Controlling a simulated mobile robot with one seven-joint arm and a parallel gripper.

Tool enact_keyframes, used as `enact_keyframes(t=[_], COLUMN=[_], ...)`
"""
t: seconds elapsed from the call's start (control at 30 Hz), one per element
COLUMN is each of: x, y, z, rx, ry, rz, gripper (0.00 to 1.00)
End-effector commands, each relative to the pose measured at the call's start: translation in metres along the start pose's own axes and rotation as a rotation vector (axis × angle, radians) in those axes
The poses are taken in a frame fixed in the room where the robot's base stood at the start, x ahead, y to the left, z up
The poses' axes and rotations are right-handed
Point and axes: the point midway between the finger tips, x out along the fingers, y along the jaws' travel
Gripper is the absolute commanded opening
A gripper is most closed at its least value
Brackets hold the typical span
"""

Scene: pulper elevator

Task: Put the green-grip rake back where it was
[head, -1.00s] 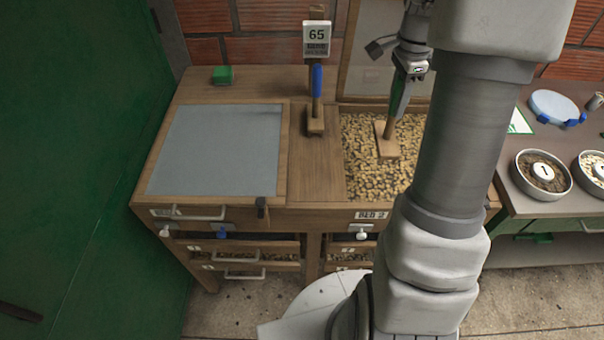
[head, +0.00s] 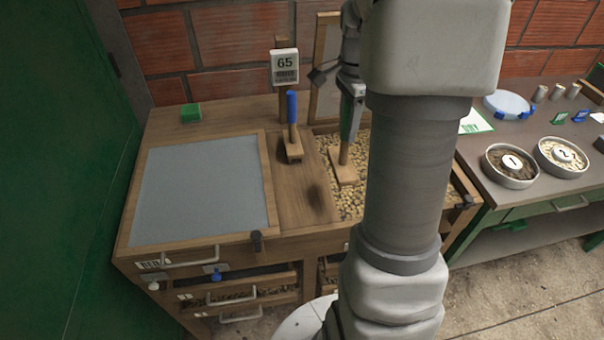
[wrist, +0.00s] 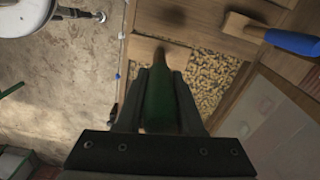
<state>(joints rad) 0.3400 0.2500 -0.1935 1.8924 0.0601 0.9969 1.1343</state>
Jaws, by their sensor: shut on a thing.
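My gripper (head: 353,90) is shut on the green grip (head: 347,116) of the green-grip rake, which hangs upright with its wooden head (head: 343,168) down. In the head view the head shows against the bed of pale beans (head: 353,202), near its left side. A dark shadow lies on the wooden strip (head: 300,205) left of it, so the rake seems raised. In the wrist view the green grip (wrist: 160,98) sits between my fingers, and the head (wrist: 150,50) overlaps the bed's edge. The blue-grip rake (head: 292,107) stands on the strip's far part; it also shows in the wrist view (wrist: 290,40).
A sign reading 65 (head: 285,66) stands on a post behind the blue-grip rake. A grey-covered bed (head: 205,190) lies left, with a green block (head: 191,112) behind it. A side table (head: 485,125) with bowls is right. My arm hides part of the bean bed.

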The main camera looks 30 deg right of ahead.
Motion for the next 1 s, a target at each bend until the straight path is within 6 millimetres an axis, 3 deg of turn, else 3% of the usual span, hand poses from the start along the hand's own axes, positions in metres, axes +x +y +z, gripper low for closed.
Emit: enact_keyframes(t=[0.2, 0.4, 0.57, 0.8, 1.0], x=[0.031, 0.050, 0.059, 0.091, 0.095], y=[-0.016, -0.026, -0.028, -0.028, -0.028], z=[0.050, 0.080, 0.087, 0.086, 0.086], rx=[-0.006, -0.003, 0.000, 0.000, -0.001], ry=[-0.001, 0.000, 0.000, 0.000, 0.000], rz=[0.003, 0.001, 0.001, 0.001, -0.001], gripper=[0.00, 0.00, 0.00, 0.00, 0.00])
